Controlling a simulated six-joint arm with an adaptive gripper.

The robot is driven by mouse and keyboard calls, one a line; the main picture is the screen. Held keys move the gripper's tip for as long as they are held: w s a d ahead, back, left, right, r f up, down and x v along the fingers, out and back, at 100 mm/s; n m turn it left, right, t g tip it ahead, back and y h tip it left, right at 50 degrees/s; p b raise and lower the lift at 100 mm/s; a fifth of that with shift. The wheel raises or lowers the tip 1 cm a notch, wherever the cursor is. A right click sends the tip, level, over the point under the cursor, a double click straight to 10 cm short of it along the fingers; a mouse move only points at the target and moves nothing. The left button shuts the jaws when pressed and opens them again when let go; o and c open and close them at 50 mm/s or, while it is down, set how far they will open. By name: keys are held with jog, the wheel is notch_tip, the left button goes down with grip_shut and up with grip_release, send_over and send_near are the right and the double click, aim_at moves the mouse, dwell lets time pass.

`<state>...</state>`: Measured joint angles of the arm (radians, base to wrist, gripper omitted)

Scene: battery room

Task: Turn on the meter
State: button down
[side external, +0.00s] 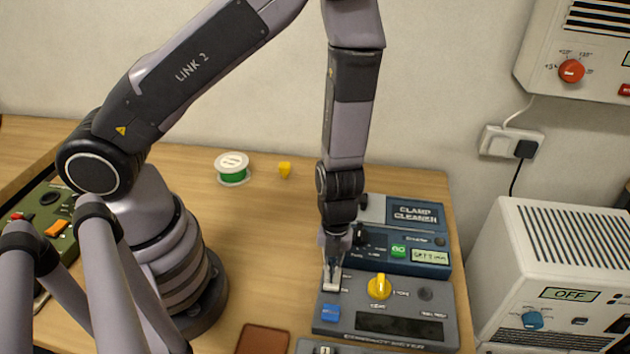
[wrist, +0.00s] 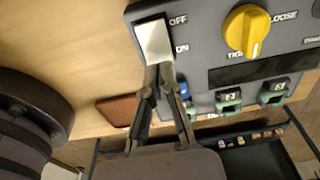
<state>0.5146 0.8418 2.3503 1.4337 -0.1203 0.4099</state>
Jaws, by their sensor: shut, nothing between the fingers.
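The grey meter (side external: 440,321) lies at the table's front right, with a dark, blank display (side external: 398,326). It has a yellow knob (side external: 379,287), whose white mark points to TIGHT in the wrist view (wrist: 247,30). A white switch (wrist: 154,41) sits on its corner beside the labels OFF and ON. My gripper (side external: 332,264) is shut and empty. In the wrist view its fingertips (wrist: 160,72) are at the switch's ON-side end; I cannot tell whether they touch it. A blue button (side external: 330,312) is on the meter near the switch.
The blue clamp cleaner (side external: 430,269) stands right behind the meter. Numbered green clamps (wrist: 229,98) lie close to its front edge. A brown pad (side external: 263,340), a green spool (side external: 232,169) and a yellow piece (side external: 285,170) lie on the table. The middle is clear.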

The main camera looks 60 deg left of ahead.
aim_at(331, 286)
jog(key=shift+f, duration=0.55)
jog(key=shift+d+f, duration=0.15)
jog(key=shift+f, duration=0.1)
dwell(0.4)
jog(key=shift+w+a+r, duration=0.35)
jog(key=shift+w+a, duration=0.1)
jog(key=shift+a, duration=0.1)
jog(key=shift+r, duration=0.1)
notch_tip(331, 286, up, 14)
jog(key=s+d, duration=0.1)
dwell(1.0)
